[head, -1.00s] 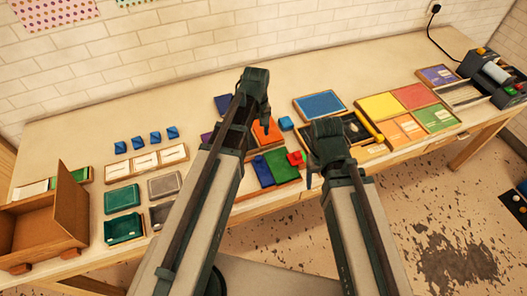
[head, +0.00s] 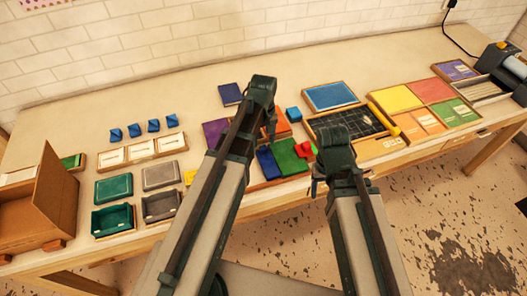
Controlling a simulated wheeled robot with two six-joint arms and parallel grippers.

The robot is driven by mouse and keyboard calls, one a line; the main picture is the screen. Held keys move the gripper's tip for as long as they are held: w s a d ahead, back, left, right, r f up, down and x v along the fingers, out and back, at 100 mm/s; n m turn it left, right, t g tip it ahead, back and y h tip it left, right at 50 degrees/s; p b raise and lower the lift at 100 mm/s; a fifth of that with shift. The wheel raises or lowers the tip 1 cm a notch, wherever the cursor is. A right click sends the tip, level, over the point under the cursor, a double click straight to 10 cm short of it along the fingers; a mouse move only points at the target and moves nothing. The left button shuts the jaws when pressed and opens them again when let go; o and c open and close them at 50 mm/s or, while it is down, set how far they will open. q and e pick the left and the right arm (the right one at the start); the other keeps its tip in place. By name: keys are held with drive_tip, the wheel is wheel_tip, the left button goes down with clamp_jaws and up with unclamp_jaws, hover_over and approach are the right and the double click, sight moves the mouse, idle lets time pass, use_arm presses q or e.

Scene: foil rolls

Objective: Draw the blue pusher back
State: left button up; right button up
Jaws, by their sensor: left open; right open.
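A small blue block (head: 293,114), which looks like the blue pusher, sits at the back right of a board with coloured squares. Its orange square (head: 283,130) is partly hidden by my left arm; a blue piece (head: 268,163) and a green square (head: 290,158) lie at its front. My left gripper (head: 271,132) is open, pointing down over the board, left of and in front of the blue block in the picture, apart from it. My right gripper (head: 317,184) is open and empty at the table's front edge, right of the board.
A red block (head: 306,149) stands at the board's right edge. A dark gridded tray (head: 345,122) with a yellow bar (head: 378,120) and a blue tray (head: 331,97) lie to the right. A wooden box (head: 40,205) stands at far left. The table's back strip is mostly clear.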

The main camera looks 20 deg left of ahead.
sight(263, 148)
use_arm(q)
wheel_tip(263, 148, down, 3)
drive_tip(key=shift+f+b, duration=0.15)
drive_tip(key=shift+b, duration=0.95)
use_arm(e)
wheel_tip(263, 148, down, 3)
drive_tip(key=shift+f, duration=0.1)
use_arm(q)
clamp_jaws()
drive_tip(key=shift+s+a, duration=0.1)
